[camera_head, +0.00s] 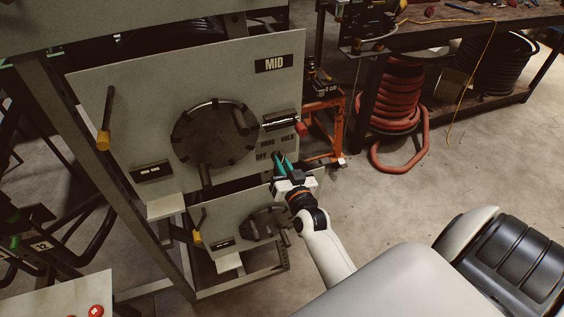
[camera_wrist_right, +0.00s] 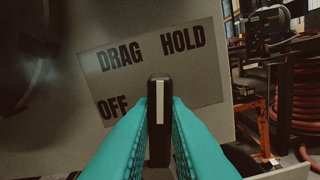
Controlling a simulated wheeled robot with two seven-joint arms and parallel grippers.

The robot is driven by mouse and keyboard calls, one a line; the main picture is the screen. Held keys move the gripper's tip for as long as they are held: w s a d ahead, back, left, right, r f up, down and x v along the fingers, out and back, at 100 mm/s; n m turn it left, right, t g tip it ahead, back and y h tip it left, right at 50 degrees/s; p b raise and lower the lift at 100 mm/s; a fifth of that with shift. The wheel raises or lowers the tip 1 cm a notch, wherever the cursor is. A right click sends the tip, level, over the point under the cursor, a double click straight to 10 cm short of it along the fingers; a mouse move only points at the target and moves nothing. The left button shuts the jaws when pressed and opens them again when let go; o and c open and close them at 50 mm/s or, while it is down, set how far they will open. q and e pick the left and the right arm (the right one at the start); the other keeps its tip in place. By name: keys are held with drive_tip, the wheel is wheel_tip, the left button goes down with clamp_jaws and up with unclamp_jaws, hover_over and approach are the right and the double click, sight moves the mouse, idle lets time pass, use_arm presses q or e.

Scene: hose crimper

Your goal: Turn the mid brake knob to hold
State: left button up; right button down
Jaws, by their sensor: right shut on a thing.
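The mid brake knob (camera_wrist_right: 159,122) is a black bar with a white pointer line, seen in the right wrist view. It stands between the teal fingers of my right gripper (camera_wrist_right: 159,128), which is shut on it. The white line points up in that view, toward the gap between the words DRAG (camera_wrist_right: 120,59) and HOLD (camera_wrist_right: 183,40). OFF (camera_wrist_right: 112,108) is at lower left, partly covered by a finger. In the head view my right gripper (camera_head: 283,163) is at the lower right of the MID panel (camera_head: 150,95) and hides the knob. My left gripper is not in view.
A round black bolted disc (camera_head: 213,135) is left of the knob on the panel. A red-tipped lever (camera_head: 302,129) sticks out just above my gripper. A yellow-ended lever (camera_head: 104,138) is at the left. Red hose coils (camera_head: 395,100) stand under a bench at right; floor between is clear.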

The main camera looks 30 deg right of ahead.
drive_tip(key=shift+d+m, duration=0.1)
drive_tip(key=shift+m, duration=1.5)
drive_tip(key=c, duration=1.4)
unclamp_jaws()
drive_tip(key=shift+c, duration=0.2)
drive_tip(key=shift+s, duration=0.1)
drive_tip(key=b+v, duration=0.2)
drive_tip(key=v, duration=0.9)
drive_tip(key=shift+s, duration=0.4)
